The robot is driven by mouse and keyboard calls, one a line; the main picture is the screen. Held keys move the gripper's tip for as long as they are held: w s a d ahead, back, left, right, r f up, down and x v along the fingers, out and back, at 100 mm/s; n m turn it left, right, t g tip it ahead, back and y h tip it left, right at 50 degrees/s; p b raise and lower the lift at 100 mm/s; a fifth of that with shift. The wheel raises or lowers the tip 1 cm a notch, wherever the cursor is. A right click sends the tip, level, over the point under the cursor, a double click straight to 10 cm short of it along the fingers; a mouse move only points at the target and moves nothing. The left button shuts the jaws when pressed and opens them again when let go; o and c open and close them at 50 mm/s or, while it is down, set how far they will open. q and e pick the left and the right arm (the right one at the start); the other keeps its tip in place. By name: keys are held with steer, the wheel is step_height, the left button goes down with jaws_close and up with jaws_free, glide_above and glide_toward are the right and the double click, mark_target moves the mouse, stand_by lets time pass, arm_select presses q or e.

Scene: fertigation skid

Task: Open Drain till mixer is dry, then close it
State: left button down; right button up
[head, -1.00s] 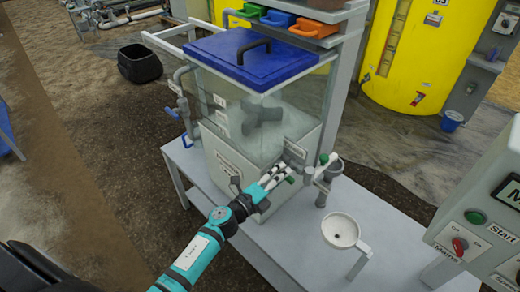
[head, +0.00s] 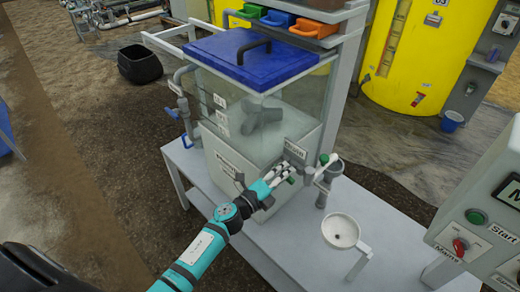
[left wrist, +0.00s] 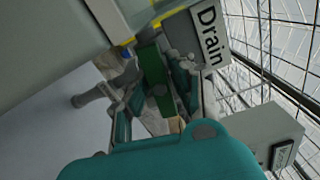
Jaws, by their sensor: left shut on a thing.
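The mixer is a clear-walled tank (head: 240,165) with a blue lid (head: 228,52), and a grey paddle (head: 261,114) shows inside. Pale, cloudy liquid seems to fill its lower part; the exact level is hard to tell. The Drain label shows clearly in the left wrist view (left wrist: 209,36). My left gripper (head: 284,176) is at the front right corner of the tank, below that label. In the left wrist view its fingers are shut on the green drain handle (left wrist: 156,84). How far the valve is turned cannot be told. My right gripper is not in view.
A control box (head: 485,205) is at the right. A black bin (head: 139,64) stands on the floor behind.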

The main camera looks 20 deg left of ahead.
arm_select(q)
steer(key=shift+f+m+b, duration=0.2)
steer(key=shift+m+b, duration=0.2)
steer(key=m+b, duration=0.3)
steer(key=m, duration=0.5)
steer(key=shift+f, duration=0.1)
steer(key=m+b, duration=0.1)
steer(key=m, duration=0.7)
steer(key=shift+r, duration=0.25)
steer(key=c, duration=1.1)
jaws_free()
steer(key=shift+s, duration=0.1)
steer(key=b+v, duration=0.1)
steer(key=v, duration=0.6)
